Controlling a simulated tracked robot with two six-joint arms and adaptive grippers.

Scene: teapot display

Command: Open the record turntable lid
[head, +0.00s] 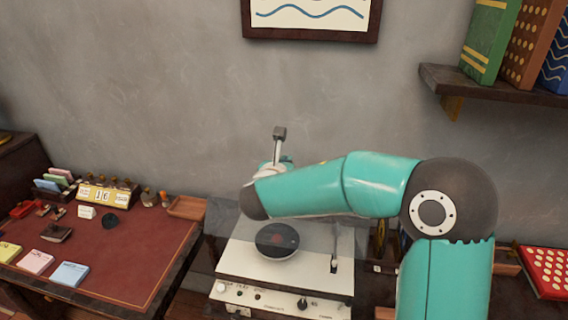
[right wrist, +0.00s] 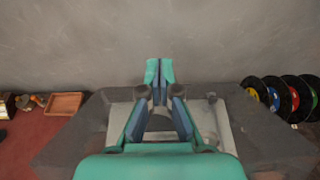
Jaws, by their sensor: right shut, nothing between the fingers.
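The white record turntable (head: 240,262) sits on the furniture in the lower middle of the head view, with a dark record (head: 277,241) on it. Its see-through grey lid (head: 226,216) looks tilted up, with its front edge above the deck; I cannot tell the exact angle. The lid spreads wide in the right wrist view (right wrist: 75,135). My right arm reaches across over the lid. My right gripper (right wrist: 160,70) is shut and empty; in the head view its fingers are mostly hidden behind the wrist. I cannot tell whether it touches the lid. My left gripper is out of view.
A red-topped desk (head: 130,262) with notes, a calendar and a small wooden tray (head: 188,207) stands left. Several coloured discs (right wrist: 285,95) stand at the right in the wrist view. A wall shelf (head: 490,84) holds books at upper right. The wall is close behind.

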